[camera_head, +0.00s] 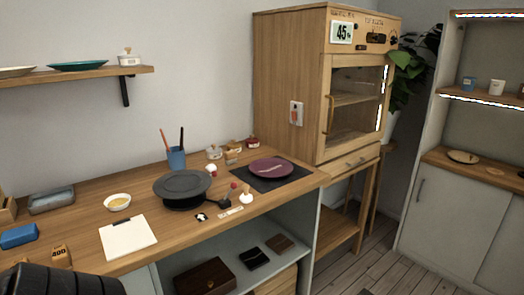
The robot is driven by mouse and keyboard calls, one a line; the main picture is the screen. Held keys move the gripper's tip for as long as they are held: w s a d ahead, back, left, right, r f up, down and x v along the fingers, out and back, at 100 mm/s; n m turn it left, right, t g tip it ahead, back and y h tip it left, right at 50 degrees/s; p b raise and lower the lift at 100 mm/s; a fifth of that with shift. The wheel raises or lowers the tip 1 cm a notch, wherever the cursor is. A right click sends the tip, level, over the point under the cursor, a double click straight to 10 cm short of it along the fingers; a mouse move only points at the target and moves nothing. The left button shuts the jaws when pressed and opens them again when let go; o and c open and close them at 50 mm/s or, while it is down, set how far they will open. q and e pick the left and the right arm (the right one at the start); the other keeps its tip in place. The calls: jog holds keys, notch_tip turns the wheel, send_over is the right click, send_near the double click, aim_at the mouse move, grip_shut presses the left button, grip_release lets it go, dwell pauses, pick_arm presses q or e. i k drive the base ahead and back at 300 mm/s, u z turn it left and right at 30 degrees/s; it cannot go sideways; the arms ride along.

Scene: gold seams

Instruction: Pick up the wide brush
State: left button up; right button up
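I cannot single out the wide brush with certainty. A blue cup (177,158) stands at the back of the wooden workbench (90,205) and holds two thin upright handles, one reddish (164,137) and one dark (181,138); their lower ends are hidden in the cup. Small tools, too small to identify, stand near the bench's front edge, including a red-topped one (233,187) and a pale one (246,197). A black ribbed part of my own arm shows at the bottom left corner. Neither gripper's fingers are in view.
A dark round turntable (182,184) sits mid-bench. A purple plate (271,167) lies on a dark mat (296,175) to its right. A white sheet (127,237), a small bowl (117,202) and a blue block (19,236) are on the left. A wooden cabinet (285,75) rises behind the right end.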

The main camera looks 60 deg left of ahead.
aim_at(231, 156)
jog(key=i, duration=2.45)
jog(key=u, duration=3.55)
